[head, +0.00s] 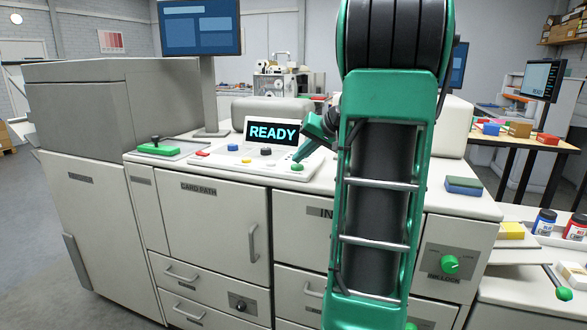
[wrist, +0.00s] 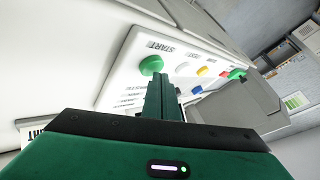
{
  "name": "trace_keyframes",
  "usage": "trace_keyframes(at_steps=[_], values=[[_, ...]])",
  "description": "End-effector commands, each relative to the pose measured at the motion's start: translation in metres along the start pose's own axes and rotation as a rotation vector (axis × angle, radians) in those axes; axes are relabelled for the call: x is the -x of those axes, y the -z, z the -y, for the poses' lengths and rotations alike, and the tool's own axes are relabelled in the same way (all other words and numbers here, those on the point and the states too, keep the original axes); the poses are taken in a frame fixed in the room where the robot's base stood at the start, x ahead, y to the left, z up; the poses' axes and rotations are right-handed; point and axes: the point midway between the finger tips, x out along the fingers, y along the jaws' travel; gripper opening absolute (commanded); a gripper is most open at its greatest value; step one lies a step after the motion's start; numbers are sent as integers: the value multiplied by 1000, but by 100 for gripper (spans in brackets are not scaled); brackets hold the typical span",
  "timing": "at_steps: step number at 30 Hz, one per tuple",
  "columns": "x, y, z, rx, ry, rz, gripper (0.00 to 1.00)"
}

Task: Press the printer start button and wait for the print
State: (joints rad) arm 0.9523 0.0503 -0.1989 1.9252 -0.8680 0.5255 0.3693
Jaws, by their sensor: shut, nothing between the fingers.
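The green start button (head: 297,167) sits at the right front of the white control panel (head: 228,161) on top of the printer (head: 215,200). It also shows in the wrist view (wrist: 151,65), beside the printed word START. My gripper (head: 298,158) is shut and empty, with its tips just above the green button. In the wrist view the fingertips (wrist: 160,80) appear close beside the button; I cannot tell whether they touch it. The display (head: 272,132) behind the panel reads READY.
Other buttons on the panel are yellow (head: 233,147), blue (head: 265,151) and red (head: 203,153). A monitor (head: 200,28) rises behind. A green-and-blue block (head: 463,186) lies on the right of the top.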

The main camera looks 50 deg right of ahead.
Motion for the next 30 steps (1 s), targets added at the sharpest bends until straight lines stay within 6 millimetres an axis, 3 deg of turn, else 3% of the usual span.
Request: trace_keyframes(at_steps=[30], values=[[1, 2, 2, 1, 1, -1, 0]])
